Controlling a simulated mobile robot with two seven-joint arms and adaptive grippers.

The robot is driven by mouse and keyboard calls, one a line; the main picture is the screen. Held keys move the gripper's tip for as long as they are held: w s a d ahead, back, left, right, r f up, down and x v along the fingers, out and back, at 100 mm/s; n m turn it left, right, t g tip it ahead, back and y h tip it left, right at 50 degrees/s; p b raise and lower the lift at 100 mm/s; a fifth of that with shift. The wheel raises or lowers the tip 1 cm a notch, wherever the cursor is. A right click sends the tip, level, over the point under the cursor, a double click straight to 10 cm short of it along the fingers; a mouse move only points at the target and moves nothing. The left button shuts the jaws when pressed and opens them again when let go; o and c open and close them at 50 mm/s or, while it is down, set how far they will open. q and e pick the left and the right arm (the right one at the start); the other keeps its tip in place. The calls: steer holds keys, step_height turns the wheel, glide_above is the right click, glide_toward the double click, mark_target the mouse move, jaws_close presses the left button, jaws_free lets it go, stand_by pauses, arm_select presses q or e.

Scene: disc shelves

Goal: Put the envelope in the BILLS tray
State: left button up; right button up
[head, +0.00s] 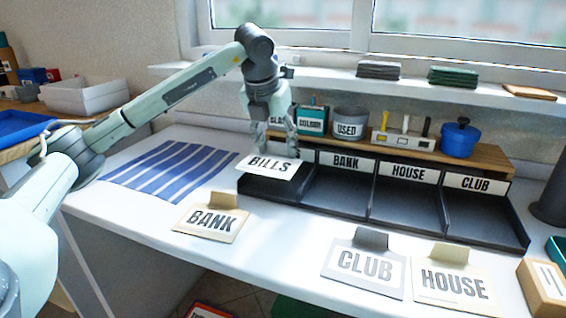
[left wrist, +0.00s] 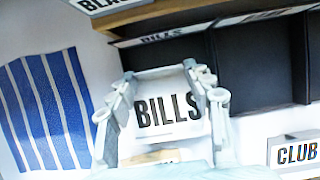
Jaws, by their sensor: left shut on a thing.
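My left gripper (head: 283,146) is shut on a cream envelope marked BILLS (head: 268,168). It holds the envelope roughly level, over or just in front of the leftmost compartment of the dark tray row (head: 262,187). The gap beneath the envelope is hard to judge. In the left wrist view the envelope (left wrist: 168,125) lies between the two fingers (left wrist: 160,76). There the BILLS label (left wrist: 161,37) of the leftmost tray shows beyond the fingertips. In the head view the arm and envelope mostly hide that label. My right gripper is out of view.
The neighbouring trays read BANK, HOUSE and CLUB and look empty. Envelopes marked BANK (head: 211,222), CLUB (head: 365,268) and HOUSE (head: 452,285) lie on the white table. A wooden shelf (head: 480,155) with tins and a blue pot (head: 460,140) stands behind the trays. A striped blue cloth (head: 170,172) lies left.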

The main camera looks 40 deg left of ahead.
mark_target(281, 157)
arm_select(q)
steer(key=shift+w+d+f, duration=0.35)
steer(key=shift+w+f, duration=0.1)
steer(key=shift+w, duration=0.25)
step_height(281, 157, down, 4)
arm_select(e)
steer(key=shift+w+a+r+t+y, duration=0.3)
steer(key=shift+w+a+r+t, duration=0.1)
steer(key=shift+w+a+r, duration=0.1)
arm_select(q)
steer(key=shift+f, duration=0.1)
steer(key=shift+b, duration=0.3)
steer(key=o, duration=0.7)
steer(key=shift+o, duration=0.2)
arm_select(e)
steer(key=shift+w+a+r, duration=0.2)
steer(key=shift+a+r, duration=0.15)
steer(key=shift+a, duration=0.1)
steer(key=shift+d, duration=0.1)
